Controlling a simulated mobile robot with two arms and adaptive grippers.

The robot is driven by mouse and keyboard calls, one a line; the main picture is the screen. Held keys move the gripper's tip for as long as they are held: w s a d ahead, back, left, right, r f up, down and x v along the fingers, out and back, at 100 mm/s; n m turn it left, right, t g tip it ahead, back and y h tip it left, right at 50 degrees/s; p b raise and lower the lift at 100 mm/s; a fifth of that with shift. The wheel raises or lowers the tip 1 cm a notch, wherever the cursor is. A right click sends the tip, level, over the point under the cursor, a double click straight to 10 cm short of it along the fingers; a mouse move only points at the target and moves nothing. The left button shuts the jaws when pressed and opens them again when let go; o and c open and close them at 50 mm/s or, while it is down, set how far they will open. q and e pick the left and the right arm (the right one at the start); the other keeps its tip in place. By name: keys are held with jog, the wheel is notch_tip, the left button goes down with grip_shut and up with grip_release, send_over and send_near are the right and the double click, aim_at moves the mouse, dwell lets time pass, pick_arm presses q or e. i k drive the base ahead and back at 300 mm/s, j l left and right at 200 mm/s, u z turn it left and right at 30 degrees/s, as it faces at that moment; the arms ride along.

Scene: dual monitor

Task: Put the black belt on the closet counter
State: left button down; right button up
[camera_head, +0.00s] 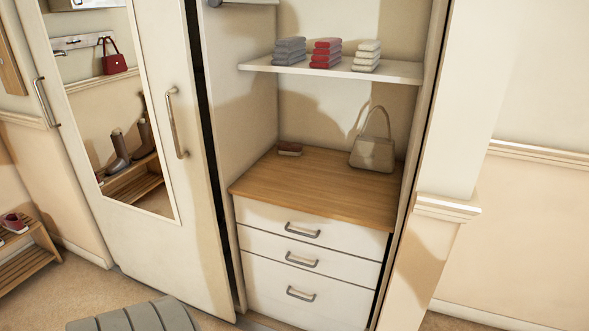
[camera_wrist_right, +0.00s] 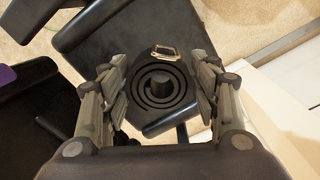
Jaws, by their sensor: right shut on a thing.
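The black belt (camera_wrist_right: 160,98) is coiled, with a brass-coloured buckle, and shows in the right wrist view. My right gripper (camera_wrist_right: 160,72) is shut on the coiled belt, one finger on each side. The closet counter (camera_head: 310,190) is a wooden top above white drawers in the head view. A beige handbag (camera_head: 373,152) stands at its back right, and a small brown folded or coiled item (camera_head: 290,149) lies at its back left. Neither gripper shows in the head view.
A white shelf (camera_head: 345,70) with folded cloth stacks hangs above the counter. A mirrored door (camera_head: 190,200) stands left of the closet, and a white pillar (camera_head: 450,150) right of it. A grey ribbed seat (camera_head: 135,317) is at the bottom. The counter's front and middle are clear.

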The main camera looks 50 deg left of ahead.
aim_at(326, 194)
jog(key=i+j+u, duration=0.1)
jog(key=j+u, duration=0.15)
jog(key=j, duration=0.2)
jog(key=i+j+u, duration=0.2)
jog(key=j, duration=0.25)
jog(key=i+j+u, duration=0.25)
jog(key=j, duration=0.15)
jog(key=i+j+u, duration=0.2)
jog(key=j, duration=0.2)
jog(key=k, duration=0.1)
